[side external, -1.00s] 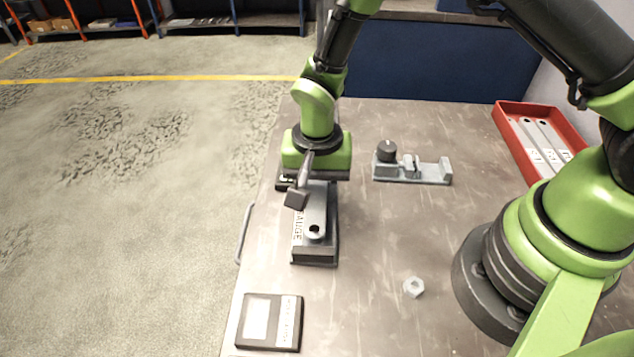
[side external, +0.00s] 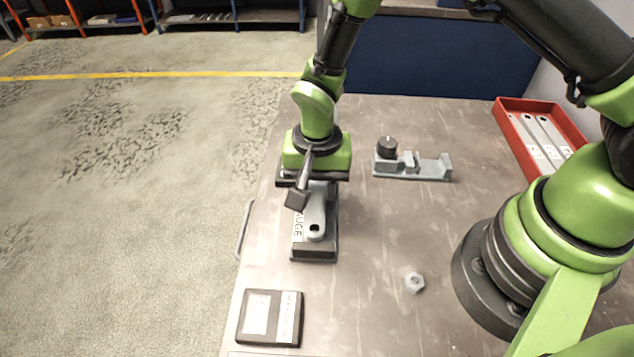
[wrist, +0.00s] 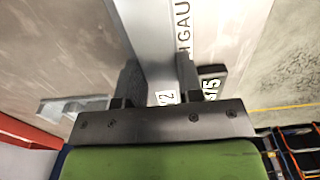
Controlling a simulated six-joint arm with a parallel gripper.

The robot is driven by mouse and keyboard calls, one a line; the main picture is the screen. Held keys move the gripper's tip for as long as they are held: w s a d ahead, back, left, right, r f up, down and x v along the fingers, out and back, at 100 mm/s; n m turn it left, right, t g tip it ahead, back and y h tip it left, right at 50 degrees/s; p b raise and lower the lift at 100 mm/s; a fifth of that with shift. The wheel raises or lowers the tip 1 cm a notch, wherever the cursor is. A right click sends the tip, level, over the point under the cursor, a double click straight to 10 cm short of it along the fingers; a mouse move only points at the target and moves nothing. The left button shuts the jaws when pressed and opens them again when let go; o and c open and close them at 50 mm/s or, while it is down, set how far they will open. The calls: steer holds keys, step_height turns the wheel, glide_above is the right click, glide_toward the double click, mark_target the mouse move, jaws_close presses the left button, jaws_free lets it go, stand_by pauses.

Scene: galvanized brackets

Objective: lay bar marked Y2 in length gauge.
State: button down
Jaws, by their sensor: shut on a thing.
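My gripper (side external: 314,196) is shut on a grey bar (side external: 315,214) with a round hole near its front end. The bar lies lengthwise over the length gauge (side external: 316,254), a dark-based block with a white GAUGE label along its left side. I cannot tell whether the bar touches the gauge's bed. In the wrist view, the bar (wrist: 148,35) runs between the fingers of my gripper (wrist: 160,80). A white tag ending in 2 shows between the fingers; its first character is partly hidden. The gauge's label (wrist: 184,35) runs beside the bar.
A red tray (side external: 524,160) at the right holds more labelled bars. A grey fixture (side external: 425,172) with a black knob stands behind. A hex nut (side external: 414,282) and a dark panel device (side external: 269,318) lie in front. The table between the gauge and nut is clear.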

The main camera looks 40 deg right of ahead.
steer(key=shift+f, duration=0.45)
stand_by(0.3)
steer(key=c, duration=0.7)
jaws_free()
steer(key=shift+r, duration=0.1)
steer(key=shift+r, duration=2.9)
